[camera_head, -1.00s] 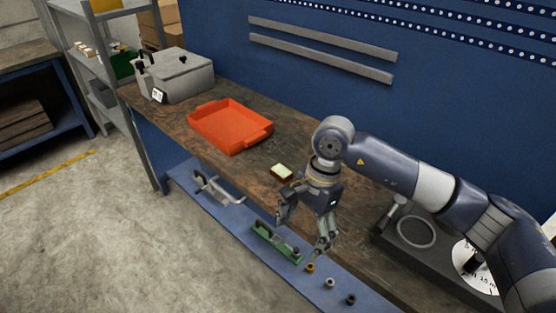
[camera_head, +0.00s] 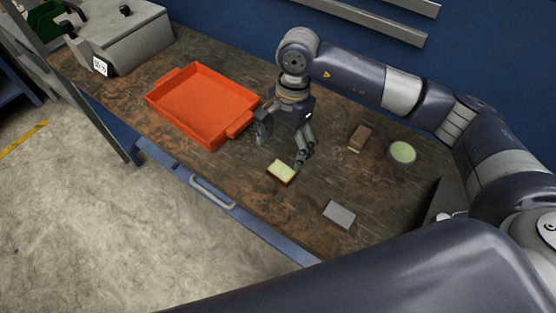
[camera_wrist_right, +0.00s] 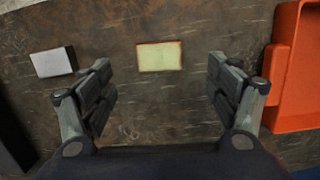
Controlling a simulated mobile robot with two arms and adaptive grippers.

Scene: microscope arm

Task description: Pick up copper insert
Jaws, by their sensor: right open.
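No part in view is clearly recognisable as the copper insert. A small block with a pale cream top and dark brown sides (camera_head: 282,171) lies on the workbench in front of my right gripper. My right gripper (camera_head: 281,148) points down above the bench, open and empty. In the right wrist view the pale-topped block (camera_wrist_right: 159,56) lies beyond the gap between the spread fingers (camera_wrist_right: 160,83), apart from them. A brown block (camera_head: 361,136) and a round piece with a pale green top (camera_head: 402,152) lie to the right. My left gripper is not in view.
An orange tray (camera_head: 203,105), empty, stands left of my right gripper; its edge shows in the right wrist view (camera_wrist_right: 291,115). A grey block (camera_head: 339,215) lies near the bench's front edge, also in the right wrist view (camera_wrist_right: 51,62). A grey machine (camera_head: 125,40) stands at the left end.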

